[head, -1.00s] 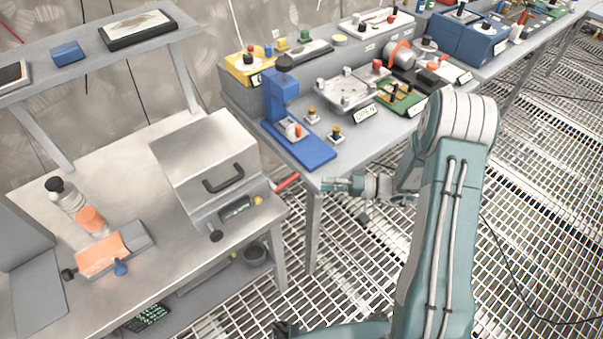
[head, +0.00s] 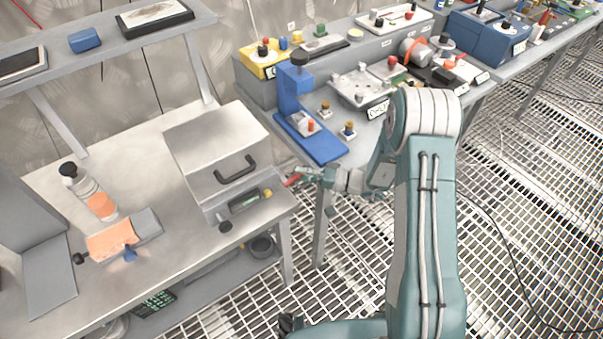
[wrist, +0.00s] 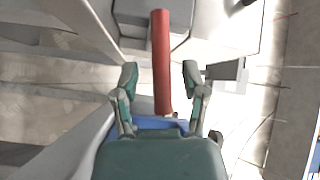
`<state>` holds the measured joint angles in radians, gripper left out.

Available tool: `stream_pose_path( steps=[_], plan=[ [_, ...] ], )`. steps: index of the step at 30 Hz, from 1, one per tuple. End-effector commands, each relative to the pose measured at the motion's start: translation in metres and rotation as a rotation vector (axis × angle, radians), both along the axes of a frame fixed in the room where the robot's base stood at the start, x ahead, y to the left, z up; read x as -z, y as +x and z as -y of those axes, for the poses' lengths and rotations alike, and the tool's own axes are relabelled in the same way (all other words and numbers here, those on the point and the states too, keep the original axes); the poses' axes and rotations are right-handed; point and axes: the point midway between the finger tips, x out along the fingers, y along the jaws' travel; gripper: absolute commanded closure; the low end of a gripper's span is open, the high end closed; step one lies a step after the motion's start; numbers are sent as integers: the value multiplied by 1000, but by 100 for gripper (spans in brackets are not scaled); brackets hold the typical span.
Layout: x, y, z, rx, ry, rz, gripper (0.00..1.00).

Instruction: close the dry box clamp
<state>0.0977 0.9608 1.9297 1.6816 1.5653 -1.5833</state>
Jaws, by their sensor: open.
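The dry box (head: 208,146) is a grey metal box with a black handle (head: 236,168), standing on the left bench with its lid down. A red clamp lever (head: 292,180) sticks out from its right side; in the wrist view the red lever (wrist: 161,60) runs lengthwise. My gripper (head: 308,175) is at the lever's outer end. In the wrist view my gripper (wrist: 160,78) is open, with one green finger on each side of the lever and gaps between. Whether the lever lies at fingertip depth is unclear.
A blue press (head: 296,100) stands on the second bench (head: 345,165), just behind my gripper. Grated floor (head: 350,270) is open below my arm.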

Motion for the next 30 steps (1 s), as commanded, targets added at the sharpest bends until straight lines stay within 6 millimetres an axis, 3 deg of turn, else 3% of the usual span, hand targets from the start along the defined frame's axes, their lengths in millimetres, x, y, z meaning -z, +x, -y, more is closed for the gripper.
stream_pose_path(
  steps=[6, 8, 10, 11, 30],
  plan=[
    [0, 0, -1, 0, 0, 0, 43],
    [0, 0, -1, 0, 0, -1, 66],
    [0, 0, 0, -1, 0, -1, 97],
    [0, 0, 0, -1, 0, -1, 100],
    [0, 0, -1, -2, -43, 22, 100]
  ],
)
